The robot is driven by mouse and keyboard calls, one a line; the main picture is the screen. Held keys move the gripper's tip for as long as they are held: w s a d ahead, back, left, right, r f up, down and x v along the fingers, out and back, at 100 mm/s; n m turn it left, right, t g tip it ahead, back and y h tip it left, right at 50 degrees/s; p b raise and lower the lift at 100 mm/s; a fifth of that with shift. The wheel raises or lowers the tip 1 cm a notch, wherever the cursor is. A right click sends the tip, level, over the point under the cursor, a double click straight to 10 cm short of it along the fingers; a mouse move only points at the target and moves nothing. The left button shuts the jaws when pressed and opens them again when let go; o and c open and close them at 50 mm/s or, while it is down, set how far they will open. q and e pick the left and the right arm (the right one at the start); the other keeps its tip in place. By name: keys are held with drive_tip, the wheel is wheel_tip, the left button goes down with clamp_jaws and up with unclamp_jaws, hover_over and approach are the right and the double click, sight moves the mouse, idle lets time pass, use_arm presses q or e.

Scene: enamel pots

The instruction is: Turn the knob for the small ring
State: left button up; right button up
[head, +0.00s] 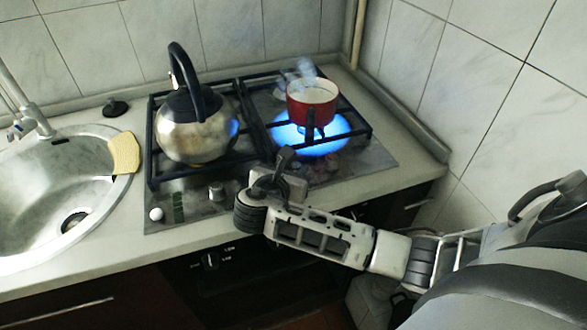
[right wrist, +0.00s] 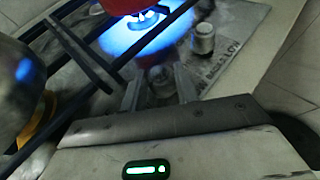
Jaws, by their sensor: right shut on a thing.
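My right gripper (head: 280,168) reaches over the front of the hob (head: 370,160). In the right wrist view my right gripper (right wrist: 160,84) has its two fingers on either side of a silver knob (right wrist: 161,75) and is shut on it. That knob is hidden behind the gripper in the head view. A blue flame (head: 332,146) burns at the back right, under a small red pot (head: 312,104). The flame also shows in the right wrist view (right wrist: 145,30). I cannot read which ring the held knob serves. My left gripper is not in view.
A second silver knob (right wrist: 203,38) stands beside the held one. A steel kettle (head: 195,135) sits on the left of the grate. Another knob (head: 216,192) and a white one (head: 157,214) are at the front left. A sink (head: 50,190) lies further left.

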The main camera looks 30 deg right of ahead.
drive_tip(key=o, duration=1)
drive_tip(key=v, duration=1.6)
drive_tip(key=shift+d+r, duration=0.1)
drive_tip(key=shift+w, duration=0.1)
